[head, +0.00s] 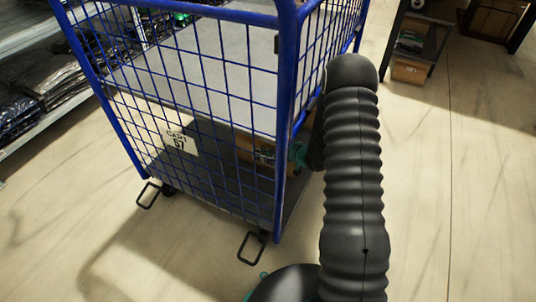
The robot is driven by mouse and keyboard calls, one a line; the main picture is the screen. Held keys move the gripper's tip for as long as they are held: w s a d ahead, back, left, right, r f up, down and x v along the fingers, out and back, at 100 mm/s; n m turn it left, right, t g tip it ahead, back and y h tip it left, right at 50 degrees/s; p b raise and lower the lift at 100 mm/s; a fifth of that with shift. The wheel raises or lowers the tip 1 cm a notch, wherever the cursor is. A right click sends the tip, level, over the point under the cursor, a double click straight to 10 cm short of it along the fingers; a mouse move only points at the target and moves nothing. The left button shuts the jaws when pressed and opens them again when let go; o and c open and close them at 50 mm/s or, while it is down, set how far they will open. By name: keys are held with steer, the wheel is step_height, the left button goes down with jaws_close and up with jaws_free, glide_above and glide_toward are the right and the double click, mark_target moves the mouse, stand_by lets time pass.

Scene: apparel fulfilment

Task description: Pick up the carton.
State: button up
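A brown carton (250,147) sits low inside the blue wire cage cart (284,110), on its lower deck. I see it only through the mesh, near the cart's right side. My black arm reaches up along the right side of the cart and hides the area there. A small teal and dark part at its end, my gripper (297,155), shows at the carton's right end behind the mesh and corner post. The fingers cannot be made out. Whether they touch the carton is hidden.
The cart has a grey upper shelf (215,75), a white label (180,141) and black foot loops. Shelves with dark bagged garments (45,75) stand at left. A dark rack with another brown box (410,70) stands at back right. The floor at right is clear.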

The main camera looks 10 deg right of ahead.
steer(key=shift+s+f, duration=0.1)
jaws_close()
